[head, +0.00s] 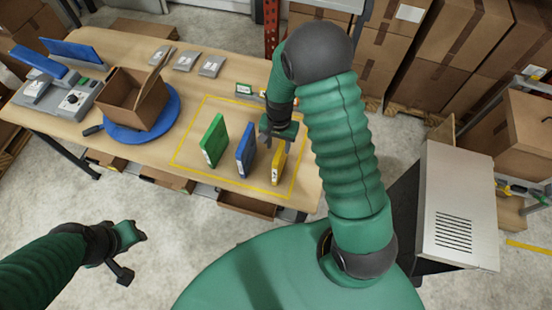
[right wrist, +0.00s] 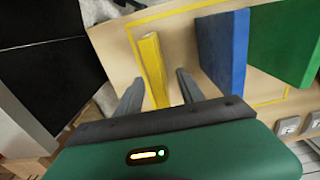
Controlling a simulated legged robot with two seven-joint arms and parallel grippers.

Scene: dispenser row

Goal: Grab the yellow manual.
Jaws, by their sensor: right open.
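The yellow manual (head: 278,164) stands upright on the table inside a yellow outlined rectangle, at the right end of a row of three manuals. My right gripper (head: 278,134) is just behind and above it in the head view. In the right wrist view, the yellow manual (right wrist: 153,68) shows between the two open fingers of my right gripper (right wrist: 158,92), with a gap to each finger visible. I cannot tell how deep it is between them. My left gripper (head: 128,258) hangs over the floor, away from the table; its jaw state is unclear.
A blue manual (head: 246,150) and a green manual (head: 214,140) stand left of the yellow one. An open cardboard box (head: 137,98) sits on a blue disc (head: 168,116) farther left. A metal-sided cabinet (head: 455,208) stands right of the table (head: 160,154).

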